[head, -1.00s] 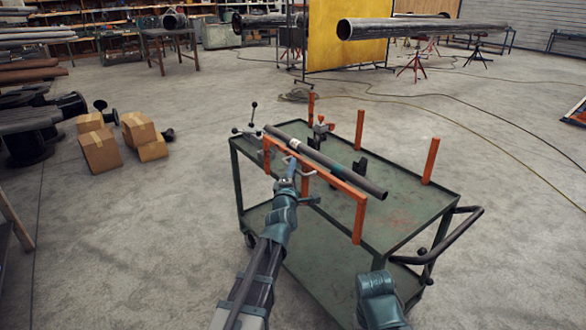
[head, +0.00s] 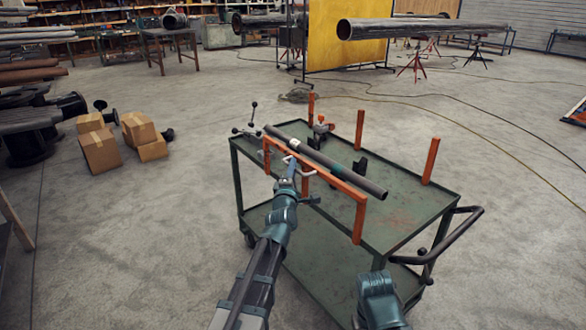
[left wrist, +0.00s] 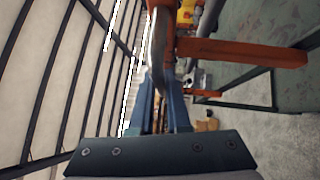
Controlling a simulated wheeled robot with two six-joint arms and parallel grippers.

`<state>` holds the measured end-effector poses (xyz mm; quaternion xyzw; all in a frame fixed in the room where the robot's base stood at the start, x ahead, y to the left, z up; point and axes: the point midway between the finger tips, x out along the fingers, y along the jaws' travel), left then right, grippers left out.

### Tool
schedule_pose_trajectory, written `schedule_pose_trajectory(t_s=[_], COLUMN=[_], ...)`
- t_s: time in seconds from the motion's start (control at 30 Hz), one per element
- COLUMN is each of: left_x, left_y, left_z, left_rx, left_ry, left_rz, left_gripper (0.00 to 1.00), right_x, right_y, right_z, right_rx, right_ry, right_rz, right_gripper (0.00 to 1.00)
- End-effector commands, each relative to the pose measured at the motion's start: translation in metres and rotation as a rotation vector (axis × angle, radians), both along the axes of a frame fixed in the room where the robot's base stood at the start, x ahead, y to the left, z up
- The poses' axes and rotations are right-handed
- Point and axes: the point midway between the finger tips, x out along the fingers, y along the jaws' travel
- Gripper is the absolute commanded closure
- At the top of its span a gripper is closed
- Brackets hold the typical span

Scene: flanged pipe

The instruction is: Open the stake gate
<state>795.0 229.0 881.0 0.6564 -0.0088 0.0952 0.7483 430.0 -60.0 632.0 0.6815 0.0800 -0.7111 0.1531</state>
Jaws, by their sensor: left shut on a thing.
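The orange stake gate (head: 346,188) stands along the near side of the green cart (head: 410,228), its long top rail closing that side. A pale metal handle (head: 304,174) sits on the rail's near face. My left gripper (head: 291,168) is at the rail and shut on the handle. In the left wrist view, the curved handle (left wrist: 158,50) runs between the blue fingers of the gripper (left wrist: 160,95). The orange gate bar (left wrist: 240,53) extends to the right there. My right arm shows at the lower right in the head view, but its gripper is not visible.
A dark grey pipe (head: 330,163) lies on the cart behind the gate rail. Orange stakes (head: 431,161) stand at the far side, and a push handle (head: 455,238) juts out at right. Cardboard boxes (head: 99,150) sit on the floor at left. Floor around the cart is clear.

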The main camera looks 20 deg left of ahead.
Motion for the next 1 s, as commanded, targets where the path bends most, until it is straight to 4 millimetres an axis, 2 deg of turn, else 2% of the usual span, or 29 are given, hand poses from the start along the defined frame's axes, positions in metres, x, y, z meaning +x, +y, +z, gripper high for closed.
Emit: schedule_pose_trajectory(t_s=[0.17,0.37,0.57,1.0], left_x=[-0.002,-0.012,-0.03,-0.067], left_y=[0.001,0.01,0.023,0.052], left_z=[-0.003,-0.013,-0.029,-0.075], left_rx=[-0.006,-0.051,-0.146,-0.404], left_ry=[-0.007,-0.065,-0.188,-0.516], left_rz=[0.001,0.007,0.003,0.0], left_gripper=[1.0,1.0,1.0,1.0], right_x=[0.0,0.0,0.001,0.001], right_y=[0.0,0.0,-0.001,-0.001], right_z=[-0.004,-0.025,-0.064,-0.162], right_rx=[0.0,-0.002,-0.007,-0.003], right_ry=[0.0,-0.001,-0.002,-0.005], right_rz=[0.0,0.001,0.002,0.016], right_gripper=[0.5,0.5,0.5,0.5])
